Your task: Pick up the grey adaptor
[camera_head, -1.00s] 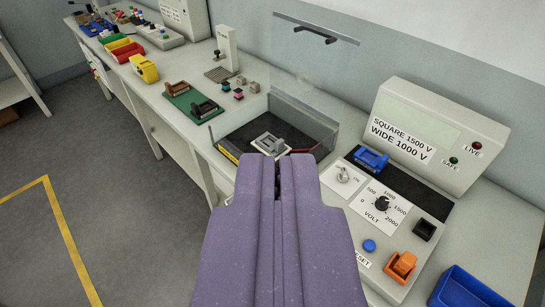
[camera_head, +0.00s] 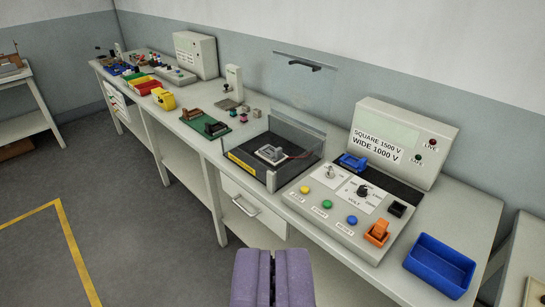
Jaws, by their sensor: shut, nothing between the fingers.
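A grey block (camera_head: 270,154), which looks like the grey adaptor, sits on a light plate inside the clear-walled test box (camera_head: 241,163) on the bench. It is too small to tell the adaptor from its seat. My purple gripper (camera_head: 273,256) is at the bottom of the picture, in front of the bench and well short of the test box. Its fingers are shut and empty.
The clear lid (camera_head: 306,62) of the test box is raised. A tester panel (camera_head: 365,205) with a blue adaptor (camera_head: 353,162) and an orange switch (camera_head: 377,232) is at the right. A blue bin (camera_head: 440,264) is beyond it. Floor at left is open.

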